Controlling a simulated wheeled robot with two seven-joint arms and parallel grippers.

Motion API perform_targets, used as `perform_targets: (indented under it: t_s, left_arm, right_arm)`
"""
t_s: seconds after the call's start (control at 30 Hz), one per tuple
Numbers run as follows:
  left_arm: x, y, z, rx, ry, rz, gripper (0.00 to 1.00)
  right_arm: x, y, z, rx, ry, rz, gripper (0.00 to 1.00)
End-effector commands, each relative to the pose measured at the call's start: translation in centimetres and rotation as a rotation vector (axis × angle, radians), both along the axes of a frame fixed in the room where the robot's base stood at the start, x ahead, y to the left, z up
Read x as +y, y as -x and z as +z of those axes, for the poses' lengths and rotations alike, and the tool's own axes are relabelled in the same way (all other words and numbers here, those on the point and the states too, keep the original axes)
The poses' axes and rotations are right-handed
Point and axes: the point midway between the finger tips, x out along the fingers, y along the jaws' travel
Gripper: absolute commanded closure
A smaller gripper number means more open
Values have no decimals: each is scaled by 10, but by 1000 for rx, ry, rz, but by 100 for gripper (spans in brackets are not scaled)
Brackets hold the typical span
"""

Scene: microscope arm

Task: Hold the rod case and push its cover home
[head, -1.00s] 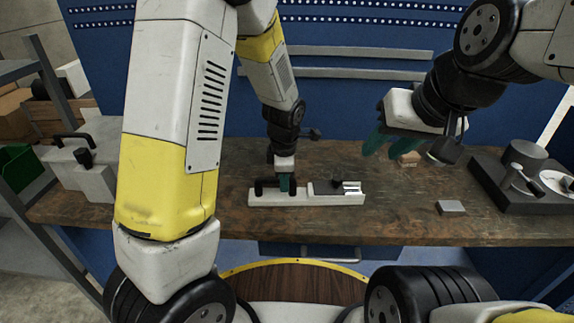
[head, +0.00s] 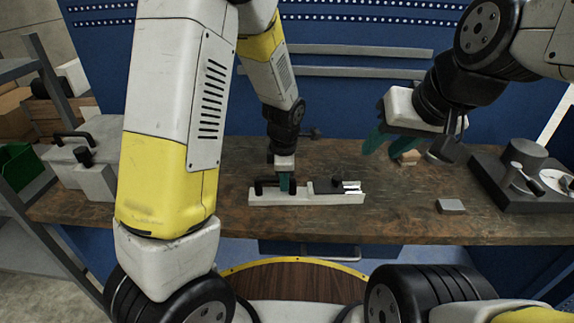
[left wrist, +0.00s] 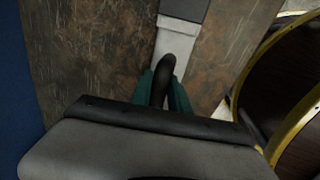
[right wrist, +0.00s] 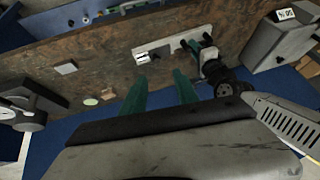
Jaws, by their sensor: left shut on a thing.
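The rod case (head: 300,199) is a long white block lying on the workbench, with a black handle (left wrist: 167,68) at its left end. My left gripper (head: 285,184) is shut on this handle, its teal fingers (left wrist: 164,92) on either side of it in the left wrist view. The dark grey cover (head: 324,187) with a black knob sits on the right part of the case. Bright rod ends (head: 352,187) show at the case's right end, also in the right wrist view (right wrist: 142,57). My right gripper (head: 377,143) is open and empty, above the bench to the right of the case.
A small grey block (head: 451,206) lies on the bench right of the case. A dark microscope base (head: 515,190) stands at the far right and a small wooden block (head: 408,158) lies behind. A grey box (head: 95,178) stands at the left. The bench between is clear.

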Motion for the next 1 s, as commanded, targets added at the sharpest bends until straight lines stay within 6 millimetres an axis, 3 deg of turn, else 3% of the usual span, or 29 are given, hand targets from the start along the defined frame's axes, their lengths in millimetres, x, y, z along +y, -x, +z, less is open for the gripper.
perform_targets:
  t_s: [0.03,0.13,0.37,0.67,1.0]
  left_arm:
    - [0,0,0,0,-1,0,100]
    - [0,0,0,0,-1,0,100]
    - [0,0,0,0,-1,0,100]
    - [0,0,0,-1,0,0,100]
    - [0,0,0,-1,0,1,100]
  right_arm:
    - [0,0,0,0,0,0,64]
    - [0,-1,0,1,3,5,50]
    - [1,-25,0,46,97,137,50]
    - [10,-95,-18,163,324,551,50]
    - [27,-170,-71,283,484,1047,50]
